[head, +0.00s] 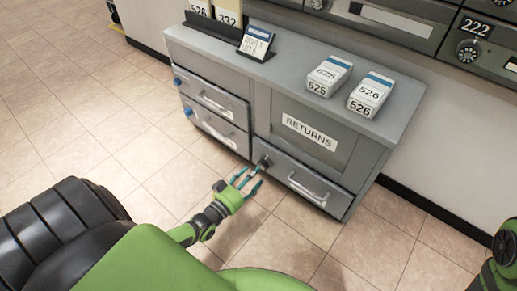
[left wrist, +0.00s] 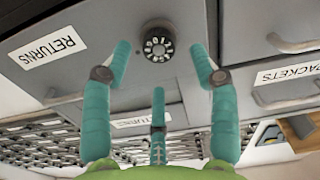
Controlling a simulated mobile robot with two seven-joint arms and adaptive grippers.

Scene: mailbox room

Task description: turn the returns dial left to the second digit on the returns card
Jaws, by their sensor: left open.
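The returns dial (head: 264,162) is a small dark round knob with pale marks around its face, at the upper left of the lower drawer under the RETURNS label (head: 309,132). In the left wrist view the dial (left wrist: 158,46) shows upside down; its digits are too small to read. My left gripper (head: 247,179) is open just in front of the dial, its teal fingers spread. In the left wrist view two fingertips flank the dial and the third is below it; I cannot tell whether they touch. A card in a dark stand (head: 257,42), its print unreadable, stands on the cabinet top.
The grey cabinet (head: 262,105) has blue-knobbed drawers at left and a handled drawer (head: 318,187) beside the dial. Boxes marked 625 (head: 328,75) and 526 (head: 371,95) stand on top. Wall mailboxes (head: 470,50) are behind. The tiled floor in front is clear.

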